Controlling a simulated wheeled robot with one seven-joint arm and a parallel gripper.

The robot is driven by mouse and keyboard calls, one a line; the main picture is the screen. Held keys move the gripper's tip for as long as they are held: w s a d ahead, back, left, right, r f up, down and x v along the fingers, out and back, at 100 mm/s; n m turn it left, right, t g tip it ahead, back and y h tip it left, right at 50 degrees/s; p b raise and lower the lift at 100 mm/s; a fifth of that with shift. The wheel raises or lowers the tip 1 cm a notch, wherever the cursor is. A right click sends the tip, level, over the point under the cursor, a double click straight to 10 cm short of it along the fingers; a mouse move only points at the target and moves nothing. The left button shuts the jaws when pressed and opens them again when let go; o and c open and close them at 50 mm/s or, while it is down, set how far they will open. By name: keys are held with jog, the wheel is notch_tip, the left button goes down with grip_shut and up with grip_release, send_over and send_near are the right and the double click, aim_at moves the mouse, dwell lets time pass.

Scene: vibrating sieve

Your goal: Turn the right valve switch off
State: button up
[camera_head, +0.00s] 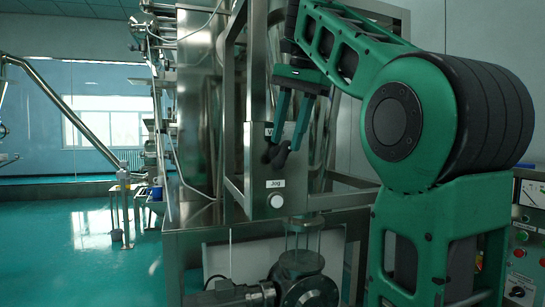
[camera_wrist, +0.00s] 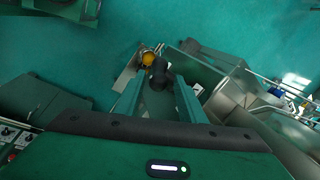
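A dark valve switch (camera_head: 279,157) sticks out from the front of the steel box, above the "Jog" label. Dark knob-like shapes overlap there, so I cannot tell clearly whether one or two switches show. My gripper (camera_head: 287,143) hangs in front of the box with its two green fingers pointing down, their tips at the switch. In the wrist view the fingers are apart, and a black handle (camera_wrist: 160,73) lies between or just beyond the tips of my gripper (camera_wrist: 157,82). I see no clear contact. A yellow round part (camera_wrist: 147,58) sits just past the handle.
A white jog button (camera_head: 277,201) sits low on the steel box. A steel frame (camera_head: 233,190) surrounds the box closely. A control panel (camera_head: 526,235) with knobs stands at the right edge. Open green floor (camera_head: 80,250) lies to the left.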

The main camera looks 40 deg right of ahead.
aim_at(286, 142)
jog(key=shift+x, duration=2.45)
jog(key=shift+c, duration=0.5)
grip_shut()
jog(key=shift+d, duration=0.3)
jog(key=shift+a, duration=0.25)
